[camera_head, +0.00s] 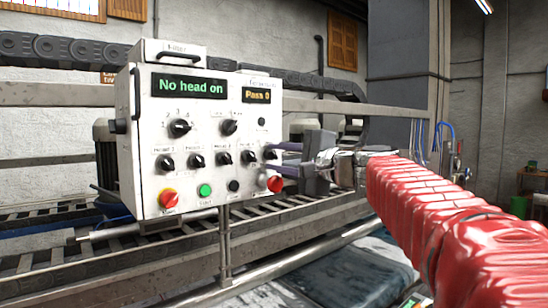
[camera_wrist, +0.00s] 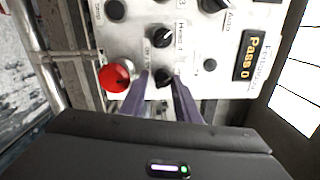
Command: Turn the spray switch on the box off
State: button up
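The white control box (camera_head: 235,110) stands at centre left in the head view, with several black knobs, coloured buttons and two displays reading "No head on" and "Pass 0". A small black knob (camera_head: 270,152) sits at the right end of its lower knob row; its label is too small to read. My gripper (camera_head: 274,157) reaches in from the right, its purple fingers above and below this knob. In the wrist view, the knob (camera_wrist: 165,77) lies between the two fingertips (camera_wrist: 162,82). The gripper is open; whether a finger touches the knob I cannot tell.
A red button (camera_head: 275,184) lies just under the lower finger; it also shows in the wrist view (camera_wrist: 115,77), left of the fingers. Neighbouring knobs (camera_head: 248,156) are close on the left. A metal rail (camera_head: 330,107) and roller frame run behind and below the box.

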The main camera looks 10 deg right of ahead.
jog(key=shift+o, duration=1.3)
jog(key=shift+r, duration=0.1)
jog(key=shift+s+d, duration=0.15)
jog(key=v, duration=1.3)
jog(key=shift+s, duration=0.2)
jog(key=shift+d, duration=0.1)
